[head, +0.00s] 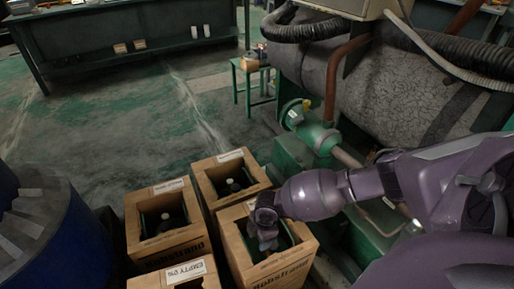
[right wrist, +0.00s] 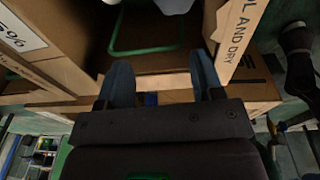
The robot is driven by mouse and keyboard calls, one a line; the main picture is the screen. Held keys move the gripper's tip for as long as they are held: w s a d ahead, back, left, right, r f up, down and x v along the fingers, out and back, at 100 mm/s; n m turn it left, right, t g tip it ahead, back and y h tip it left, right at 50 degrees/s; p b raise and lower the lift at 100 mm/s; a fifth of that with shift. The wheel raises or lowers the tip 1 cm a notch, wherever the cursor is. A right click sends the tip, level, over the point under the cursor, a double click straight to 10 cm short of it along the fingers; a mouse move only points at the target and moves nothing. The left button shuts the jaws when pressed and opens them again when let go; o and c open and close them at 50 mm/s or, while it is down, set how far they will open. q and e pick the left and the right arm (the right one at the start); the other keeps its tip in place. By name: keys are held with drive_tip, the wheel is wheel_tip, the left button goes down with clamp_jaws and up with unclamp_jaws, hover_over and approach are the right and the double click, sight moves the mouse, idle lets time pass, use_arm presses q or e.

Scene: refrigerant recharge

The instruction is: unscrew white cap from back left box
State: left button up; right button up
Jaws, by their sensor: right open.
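The back left cardboard box (head: 143,222) is open at the top and holds a dark cylinder. A small white cap (head: 165,217) shows on top of the cylinder inside it. My right gripper (head: 265,240) hangs over the front right box (head: 236,262), to the right of and apart from the back left box. In the right wrist view its two fingers (right wrist: 162,75) are spread with nothing between them. A box opening with a green loop (right wrist: 146,50) and part of a white rounded thing (right wrist: 172,5) lie beyond the fingertips. My left gripper is in neither view.
The back right box (head: 205,187) also holds a dark cylinder. A front left box (head: 150,283) is labelled as empty. A blue drum (head: 75,245) stands at the left, and a large tank with green pipework (head: 318,134) at the right.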

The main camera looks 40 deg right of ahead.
drive_tip(key=shift+g+h, duration=0.4)
drive_tip(key=shift+h, duration=0.2)
drive_tip(key=w+d, duration=0.1)
drive_tip(key=w+d+b, duration=0.1)
drive_tip(key=d, duration=0.1)
drive_tip(key=w+d, duration=0.1)
drive_tip(key=shift+w+d+f, duration=0.2)
drive_tip(key=shift+d+f, duration=0.2)
drive_tip(key=shift+w+d+r+n, duration=0.1)
drive_tip(key=shift+w+d+n, duration=0.1)
drive_tip(key=shift+d+n, duration=0.1)
drive_tip(key=shift+b, duration=0.3)
drive_tip(key=shift+f, duration=0.45)
wheel_tip(320, 180, down, 8)
drive_tip(key=b, duration=0.4)
drive_tip(key=shift+s+b, duration=0.1)
drive_tip(key=shift+b, duration=0.3)
drive_tip(key=shift+w+r, duration=0.2)
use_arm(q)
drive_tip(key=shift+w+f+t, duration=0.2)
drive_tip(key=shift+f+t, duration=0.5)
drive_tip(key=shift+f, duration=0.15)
use_arm(e)
drive_tip(key=shift+c, duration=0.4)
drive_tip(key=c, duration=0.9)
